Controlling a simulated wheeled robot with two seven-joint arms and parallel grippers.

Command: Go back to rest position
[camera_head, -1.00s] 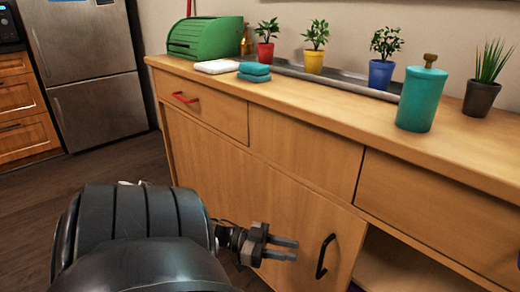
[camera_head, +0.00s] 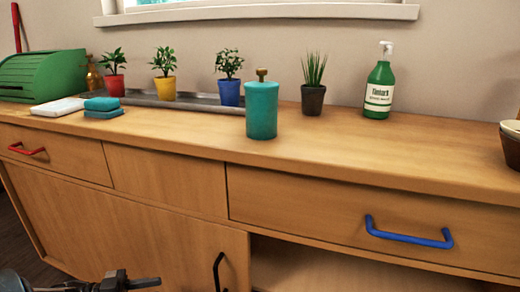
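My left gripper (camera_head: 140,283) shows at the bottom left of the head view, in front of the lower cabinet door. Its two fingers point right and look a little apart, with nothing seen between them. It is left of the black door handle (camera_head: 218,272) and apart from it. Most of my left arm is cut off by the bottom edge. My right gripper is not in view.
The wooden counter (camera_head: 400,150) holds a teal canister (camera_head: 262,110), several potted plants, a green soap bottle (camera_head: 379,85), a green bread box (camera_head: 45,75) and folded cloths (camera_head: 103,104). A drawer has a blue handle (camera_head: 408,236). The compartment below (camera_head: 330,266) is open.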

